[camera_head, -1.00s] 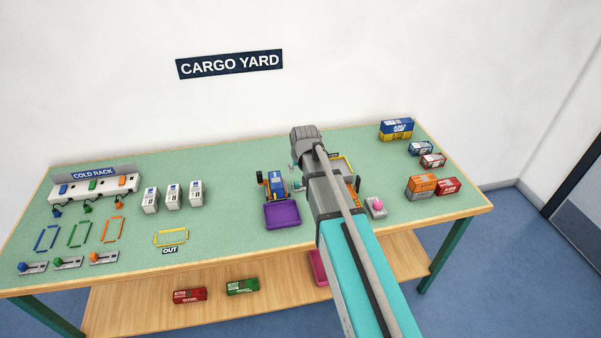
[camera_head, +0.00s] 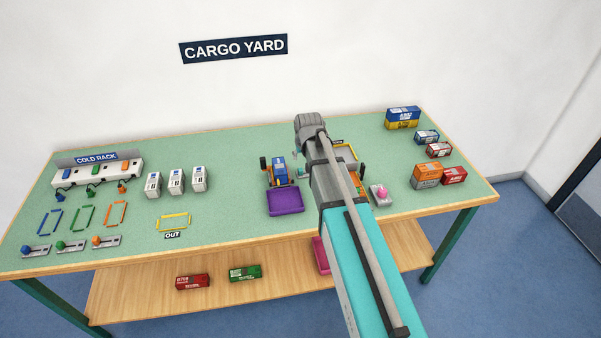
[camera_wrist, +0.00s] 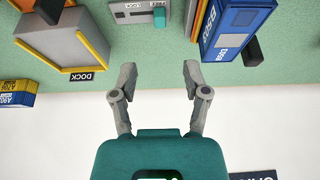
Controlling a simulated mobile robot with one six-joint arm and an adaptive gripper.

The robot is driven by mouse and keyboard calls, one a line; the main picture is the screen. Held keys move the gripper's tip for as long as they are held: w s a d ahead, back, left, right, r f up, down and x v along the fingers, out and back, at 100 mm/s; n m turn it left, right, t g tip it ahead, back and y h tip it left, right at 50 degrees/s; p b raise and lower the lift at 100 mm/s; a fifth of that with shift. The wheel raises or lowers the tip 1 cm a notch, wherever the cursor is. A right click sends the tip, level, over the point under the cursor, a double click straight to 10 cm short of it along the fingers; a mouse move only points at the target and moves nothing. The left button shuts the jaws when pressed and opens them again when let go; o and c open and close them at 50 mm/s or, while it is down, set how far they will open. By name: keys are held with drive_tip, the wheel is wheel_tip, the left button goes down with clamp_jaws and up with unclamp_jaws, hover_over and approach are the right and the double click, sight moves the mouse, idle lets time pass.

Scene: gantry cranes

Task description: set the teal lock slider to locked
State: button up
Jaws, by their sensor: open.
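The teal lock slider (camera_wrist: 159,17) shows at the top of the wrist view. It is a small teal block at the right end of a pale plate (camera_wrist: 134,17). Tiny upside-down labels above seem to read LOCK on the left and FREE on the right, with the block under the right one. My gripper (camera_wrist: 159,74) is open and empty, its two fingers apart. In the picture the fingertips are below the slider and not touching it. In the head view my arm hides the slider and the fingers.
A blue container (camera_wrist: 235,28) stands right of the slider in the wrist view. A grey dock tray (camera_wrist: 66,42) with yellow edges is on the left. In the head view, a purple tray (camera_head: 286,201) and a pink-knobbed box (camera_head: 380,195) flank my arm.

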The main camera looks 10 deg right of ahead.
sight(300, 170)
drive_tip(key=shift+b+x, duration=5.1)
drive_tip(key=shift+x, duration=0.7)
clamp_jaws()
